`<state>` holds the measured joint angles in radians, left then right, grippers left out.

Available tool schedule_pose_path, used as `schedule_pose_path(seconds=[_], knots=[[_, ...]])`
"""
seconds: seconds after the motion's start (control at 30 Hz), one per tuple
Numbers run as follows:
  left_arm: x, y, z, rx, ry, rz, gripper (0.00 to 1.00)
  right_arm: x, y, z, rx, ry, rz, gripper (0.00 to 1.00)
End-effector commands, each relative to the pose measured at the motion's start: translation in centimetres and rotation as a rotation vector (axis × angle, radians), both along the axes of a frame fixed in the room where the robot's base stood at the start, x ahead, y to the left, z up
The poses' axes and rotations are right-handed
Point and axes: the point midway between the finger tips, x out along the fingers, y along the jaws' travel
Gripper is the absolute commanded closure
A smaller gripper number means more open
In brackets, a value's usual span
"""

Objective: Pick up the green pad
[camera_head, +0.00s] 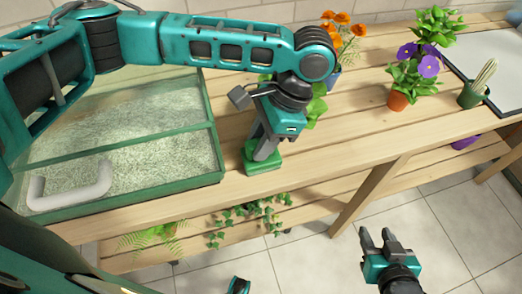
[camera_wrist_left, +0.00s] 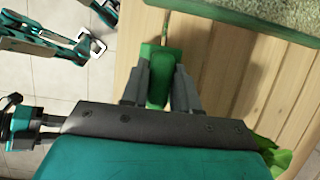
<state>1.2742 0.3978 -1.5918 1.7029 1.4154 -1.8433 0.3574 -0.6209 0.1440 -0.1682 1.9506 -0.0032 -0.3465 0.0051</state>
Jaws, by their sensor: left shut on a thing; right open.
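The green pad (camera_head: 262,161) is at the front part of the wooden bench, just right of the glass gravel box. My left gripper (camera_head: 265,148) points down over it and is shut on it. In the left wrist view the pad (camera_wrist_left: 160,72) sits between the two fingers of my left gripper (camera_wrist_left: 161,92). I cannot tell whether the pad touches the bench top. My right gripper (camera_head: 384,243) is open and empty, out over the tiled floor in front of the bench.
The glass box (camera_head: 215,150) of pale gravel, with a grey handle (camera_head: 70,187), stands at left. Bench (camera_head: 345,130) between is bare.

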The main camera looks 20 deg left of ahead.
Motion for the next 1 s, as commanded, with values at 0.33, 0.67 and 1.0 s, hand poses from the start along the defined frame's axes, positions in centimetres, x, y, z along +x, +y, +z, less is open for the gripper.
schedule_pose_path(seconds=[0.33,0.67,1.0], knots=[[0.0,0.0,1.4,-0.002,-0.001,0.0,1.0,0.0,-0.1,0.4,-0.001,-0.002,0.0,0.56],[0.1,0.0,9.1,-0.003,-0.005,-0.001,1.0,-0.1,-0.4,1.7,-0.006,-0.003,-0.005,0.56],[0.1,0.0,17.7,0.001,-0.005,0.0,1.0,-0.2,-0.4,4.0,-0.007,0.002,-0.006,0.56]])
